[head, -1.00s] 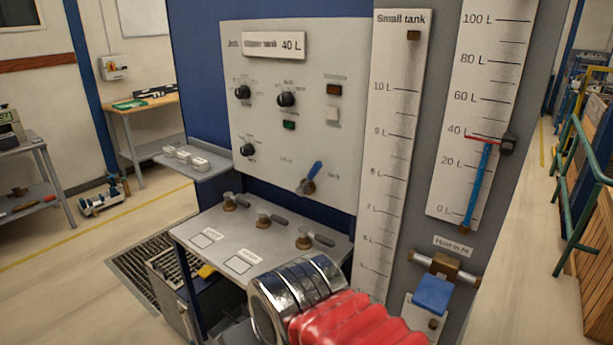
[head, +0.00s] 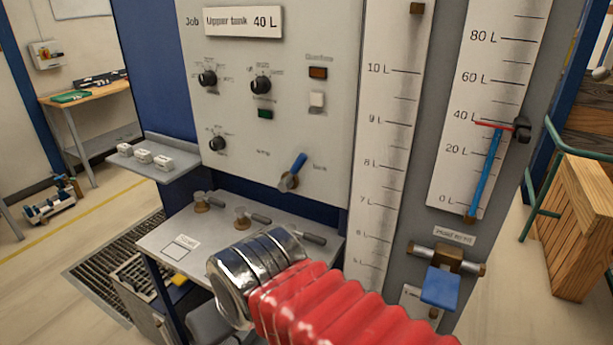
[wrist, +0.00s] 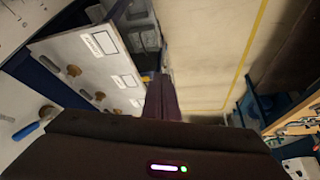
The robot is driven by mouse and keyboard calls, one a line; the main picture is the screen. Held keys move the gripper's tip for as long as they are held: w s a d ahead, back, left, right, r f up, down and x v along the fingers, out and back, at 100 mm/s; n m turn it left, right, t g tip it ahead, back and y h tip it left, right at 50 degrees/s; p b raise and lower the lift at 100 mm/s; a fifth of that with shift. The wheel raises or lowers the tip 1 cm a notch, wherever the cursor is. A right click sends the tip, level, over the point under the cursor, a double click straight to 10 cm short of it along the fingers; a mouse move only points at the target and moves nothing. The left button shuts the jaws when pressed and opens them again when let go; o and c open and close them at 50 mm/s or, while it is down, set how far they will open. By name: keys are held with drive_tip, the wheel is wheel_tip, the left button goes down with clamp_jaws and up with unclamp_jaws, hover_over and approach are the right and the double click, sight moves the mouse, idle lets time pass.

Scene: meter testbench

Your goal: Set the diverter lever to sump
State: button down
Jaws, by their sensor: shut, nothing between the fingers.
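The diverter lever (head: 298,164) is a short blue handle on a metal pivot, low on the light grey panel (head: 330,120). It tilts up and to the right, between a blurred label on its left and one reading like "tank" on its right. A blue handle that looks like the same lever shows at the left of the wrist view (wrist: 25,131). My gripper (wrist: 162,82) shows there as dark fingers, closed together with nothing held, pointing past the bench and apart from the lever. In the head view the fingers are hidden behind my silver cuff and red sleeve.
A bench shelf (head: 160,237) with several small valves juts out below the panel. A side shelf (head: 185,165) with white blocks is at left. The small tank scale (head: 385,150) and a larger scale with a blue pointer (head: 484,170) stand at right. A blue-handled clamp (head: 440,287) sits below.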

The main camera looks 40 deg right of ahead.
drive_tip(key=w+d+m+t+h, duration=0.45)
drive_tip(key=w+d+m, duration=0.45)
drive_tip(key=w+d, duration=0.95)
drive_tip(key=w+d+f+m+t, duration=0.1)
drive_tip(key=w+d+m+t, duration=0.15)
drive_tip(key=d, duration=0.35)
drive_tip(key=w+d+f+m+t, duration=0.1)
drive_tip(key=d+m+t, duration=0.25)
drive_tip(key=d, duration=0.25)
drive_tip(key=s+d+f+m+t+h, duration=0.2)
drive_tip(key=s+d+m+t, duration=0.3)
drive_tip(key=s+m, duration=0.5)
drive_tip(key=d, duration=0.2)
drive_tip(key=shift+s+d+f+t+h, duration=0.25)
drive_tip(key=shift+d+f+t+h, duration=0.1)
drive_tip(key=shift+d, duration=0.05)
drive_tip(key=shift+w, duration=0.1)
